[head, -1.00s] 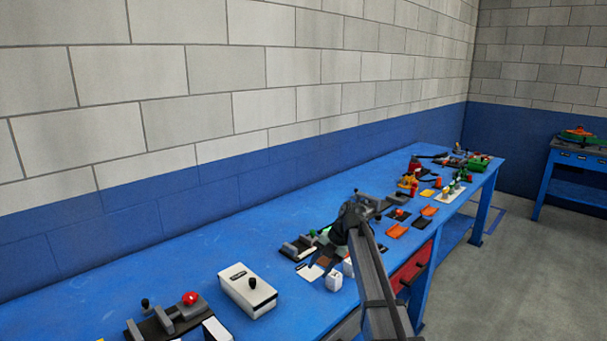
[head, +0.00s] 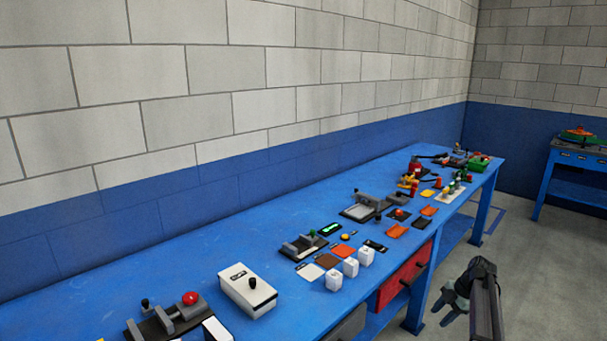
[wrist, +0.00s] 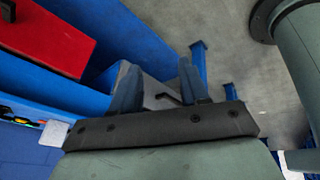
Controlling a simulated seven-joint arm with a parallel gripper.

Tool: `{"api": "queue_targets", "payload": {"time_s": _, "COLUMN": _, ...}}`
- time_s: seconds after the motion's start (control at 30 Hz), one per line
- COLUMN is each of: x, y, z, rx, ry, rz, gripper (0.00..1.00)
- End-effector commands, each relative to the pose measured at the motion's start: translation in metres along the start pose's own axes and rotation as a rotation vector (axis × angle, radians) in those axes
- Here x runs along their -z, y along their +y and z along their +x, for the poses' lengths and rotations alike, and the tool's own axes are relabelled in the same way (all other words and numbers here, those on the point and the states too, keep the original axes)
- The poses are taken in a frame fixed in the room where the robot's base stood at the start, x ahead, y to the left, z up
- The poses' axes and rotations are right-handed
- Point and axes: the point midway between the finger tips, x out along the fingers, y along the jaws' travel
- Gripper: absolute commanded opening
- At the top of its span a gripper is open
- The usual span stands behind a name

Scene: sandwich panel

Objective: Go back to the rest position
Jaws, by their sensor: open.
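My gripper (head: 455,304) hangs in front of the blue workbench, low at the right of the head view, over the grey floor. It is apart from the bench and everything on it. In the wrist view my gripper (wrist: 156,88) has its two fingers spread with a gap between them. Nothing is between the fingers. The blue workbench (head: 190,260) runs along the wall in the head view, and its red drawer (head: 403,277) is in its front.
Several white blocks (head: 351,267) stand near the bench's front edge. A white box with a black knob (head: 247,290) and a fixture with a red button (head: 190,298) are nearer. A second blue table (head: 567,185) stands far right. The floor beside the bench is clear.

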Motion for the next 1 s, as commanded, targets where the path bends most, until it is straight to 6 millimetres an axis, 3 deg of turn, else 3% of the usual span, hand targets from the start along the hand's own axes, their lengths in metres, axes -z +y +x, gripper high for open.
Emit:
{"api": "queue_targets", "payload": {"time_s": 0.13, "x": -0.01, "y": -0.03, "z": 0.029, "rx": 0.025, "ry": -0.002, "rz": 0.139, "gripper": 0.45}}
{"api": "queue_targets", "payload": {"time_s": 0.37, "x": 0.003, "y": -0.066, "z": 0.09, "rx": 0.088, "ry": -0.011, "rz": 0.354, "gripper": 0.45}}
{"api": "queue_targets", "payload": {"time_s": 0.7, "x": 0.065, "y": -0.137, "z": 0.21, "rx": 0.232, "ry": -0.081, "rz": 0.74, "gripper": 0.45}}
{"api": "queue_targets", "payload": {"time_s": 1.0, "x": 0.123, "y": -0.215, "z": 0.292, "rx": 0.338, "ry": -0.213, "rz": 1.061, "gripper": 0.45}}
